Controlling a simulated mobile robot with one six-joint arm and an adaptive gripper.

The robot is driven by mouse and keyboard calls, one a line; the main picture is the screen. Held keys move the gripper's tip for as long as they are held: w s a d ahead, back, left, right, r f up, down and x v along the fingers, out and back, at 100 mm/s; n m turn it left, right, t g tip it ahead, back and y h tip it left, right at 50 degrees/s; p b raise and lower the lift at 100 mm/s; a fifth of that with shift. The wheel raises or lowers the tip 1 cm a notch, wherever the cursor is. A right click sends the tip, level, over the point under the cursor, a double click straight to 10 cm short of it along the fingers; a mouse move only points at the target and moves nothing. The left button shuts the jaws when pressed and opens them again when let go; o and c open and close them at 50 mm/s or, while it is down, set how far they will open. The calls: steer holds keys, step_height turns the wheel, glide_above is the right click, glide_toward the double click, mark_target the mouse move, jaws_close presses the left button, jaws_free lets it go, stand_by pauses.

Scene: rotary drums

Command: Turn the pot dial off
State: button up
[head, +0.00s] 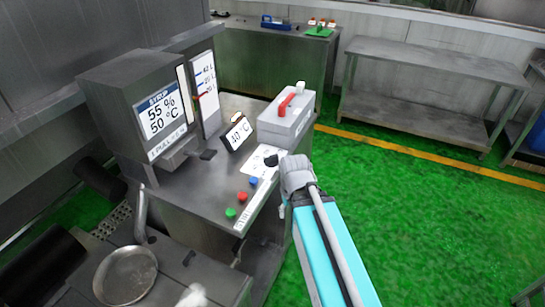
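A white dial plate (259,168) lies on the steel top of the machine, near its right edge in the head view. A small black part (271,160) on it looks like the dial knob; its turn position is too small to read. My gripper (283,163) is at the right side of this plate, at the end of my arm. The grey wrist hides most of the fingers. I cannot tell whether they touch the knob or are open or shut.
Blue (253,181), red (243,196) and green (230,213) buttons sit left of my wrist. A grey box with a red handle (287,105), a 40 °C sign (238,133) and a syrup display (160,113) stand behind. Green floor at right is clear.

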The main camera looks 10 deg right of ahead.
mark_target(271, 156)
steer(key=shift+o, duration=0.9)
steer(key=shift+w+r, duration=0.15)
steer(key=shift+w, duration=0.1)
steer(key=shift+o, duration=0.6)
steer(key=w+r+p, duration=0.4)
steer(key=w, duration=0.5)
steer(key=w+r+n+p, duration=0.1)
steer(key=w+r+p, duration=0.2)
steer(key=w, duration=0.7)
steer(key=w+a+r+p, duration=0.1)
steer(key=w+r+p, duration=0.3)
steer(key=w, duration=0.5)
steer(key=shift+w+r+n+p, duration=0.25)
steer(key=shift+r+n+p, duration=0.05)
steer(key=shift+n+p, duration=0.1)
steer(key=shift+f, duration=0.25)
step_height(271, 156, down, 13)
steer(key=b, duration=1.3)
steer(key=shift+f+b, duration=0.2)
steer(key=shift+b, duration=0.2)
steer(key=c, duration=0.8)
